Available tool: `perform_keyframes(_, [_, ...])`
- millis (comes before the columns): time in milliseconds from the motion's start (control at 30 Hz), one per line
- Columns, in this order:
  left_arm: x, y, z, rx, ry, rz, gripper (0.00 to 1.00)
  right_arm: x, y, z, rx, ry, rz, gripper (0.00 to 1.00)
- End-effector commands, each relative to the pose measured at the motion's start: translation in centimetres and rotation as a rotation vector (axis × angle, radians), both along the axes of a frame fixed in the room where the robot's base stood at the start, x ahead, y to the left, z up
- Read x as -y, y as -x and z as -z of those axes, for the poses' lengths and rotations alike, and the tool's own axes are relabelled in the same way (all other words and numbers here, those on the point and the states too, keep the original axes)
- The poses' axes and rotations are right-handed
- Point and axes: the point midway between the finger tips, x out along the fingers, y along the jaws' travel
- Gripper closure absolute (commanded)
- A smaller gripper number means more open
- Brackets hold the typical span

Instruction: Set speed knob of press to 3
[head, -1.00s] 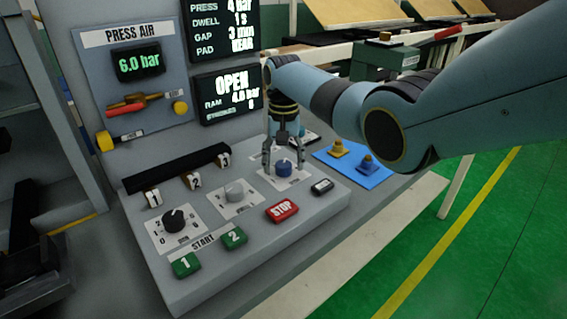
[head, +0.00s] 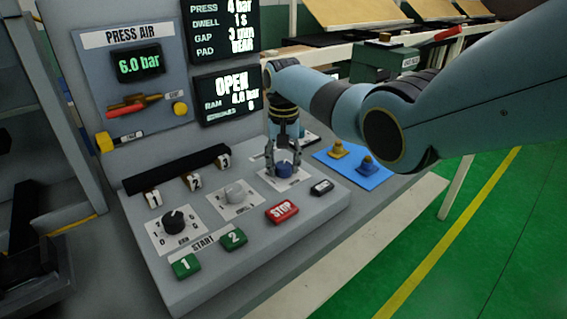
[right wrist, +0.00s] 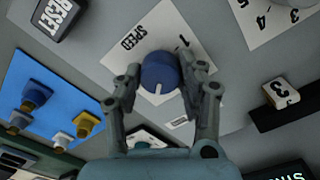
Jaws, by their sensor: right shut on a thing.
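The blue speed knob (head: 284,170) sits on its white plate on the grey press panel. In the right wrist view the knob (right wrist: 160,74) carries a white pointer line, and its plate (right wrist: 138,38) reads SPEED with a 1 visible; the other marks are hidden by my fingers. My right gripper (head: 284,164) points down over the knob. In the right wrist view the right gripper (right wrist: 158,84) has its fingers on both sides of the knob, shut on it. My left gripper is not in view.
A grey knob (head: 234,192) and a black knob (head: 174,220) are to the left. A red STOP button (head: 282,211), a dark RESET button (head: 322,187) and green START buttons (head: 186,265) lie in front. A blue plate with yellow and blue parts (head: 352,166) is to the right.

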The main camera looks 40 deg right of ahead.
Motion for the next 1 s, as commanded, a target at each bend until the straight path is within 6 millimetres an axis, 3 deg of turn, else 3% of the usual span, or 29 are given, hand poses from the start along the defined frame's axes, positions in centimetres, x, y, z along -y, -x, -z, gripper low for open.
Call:
perform_keyframes(267, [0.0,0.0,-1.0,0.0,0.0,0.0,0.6,0.0,0.0,-0.2,0.0,0.0,-0.131,0.93])
perform_keyframes(1000, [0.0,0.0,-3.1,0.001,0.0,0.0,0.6,0.1,-0.1,-0.1,0.002,0.001,-0.727,0.93])
